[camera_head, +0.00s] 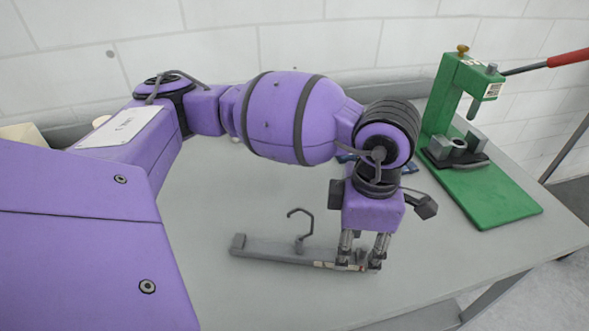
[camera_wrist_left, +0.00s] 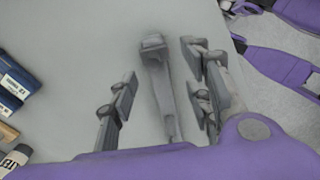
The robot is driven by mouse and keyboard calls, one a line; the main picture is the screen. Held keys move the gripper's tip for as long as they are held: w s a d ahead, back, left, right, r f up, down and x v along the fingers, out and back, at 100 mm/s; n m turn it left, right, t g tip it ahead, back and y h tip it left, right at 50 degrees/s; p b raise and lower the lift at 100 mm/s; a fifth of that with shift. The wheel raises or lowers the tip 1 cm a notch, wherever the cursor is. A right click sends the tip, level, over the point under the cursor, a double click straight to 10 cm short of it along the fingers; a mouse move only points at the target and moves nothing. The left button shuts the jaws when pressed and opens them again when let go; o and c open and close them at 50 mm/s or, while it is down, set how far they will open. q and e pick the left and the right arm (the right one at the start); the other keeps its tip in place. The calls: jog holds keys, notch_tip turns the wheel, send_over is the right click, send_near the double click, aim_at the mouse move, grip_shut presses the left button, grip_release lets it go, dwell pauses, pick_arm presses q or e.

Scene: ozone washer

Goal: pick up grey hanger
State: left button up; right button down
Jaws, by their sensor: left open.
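The grey hanger (camera_head: 275,252) is a flat bar with a dark hook, lying on the grey table in the head view. In the left wrist view the hanger (camera_wrist_left: 158,85) runs between the fingers of my left gripper (camera_wrist_left: 160,95). In the head view my left gripper (camera_head: 361,262) points down at the right end of the bar. Its fingers are open on either side of the bar, and they hide part of that end. I cannot tell whether they touch it. My right gripper is not in view.
A green press (camera_head: 485,190) with a red-handled lever stands at the right of the table (camera_head: 230,300). Blue boxes (camera_wrist_left: 15,82) lie to the left in the left wrist view. A white brick wall is behind. The table in front of the hanger is clear.

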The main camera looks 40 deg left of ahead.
aim_at(353, 257)
pick_arm(q)
notch_tip(353, 257, down, 5)
jog(key=shift+w+a+r, duration=0.1)
jog(key=shift+w, duration=0.05)
jog(key=shift+c, duration=0.2)
jog(key=shift+r, duration=0.1)
grip_shut()
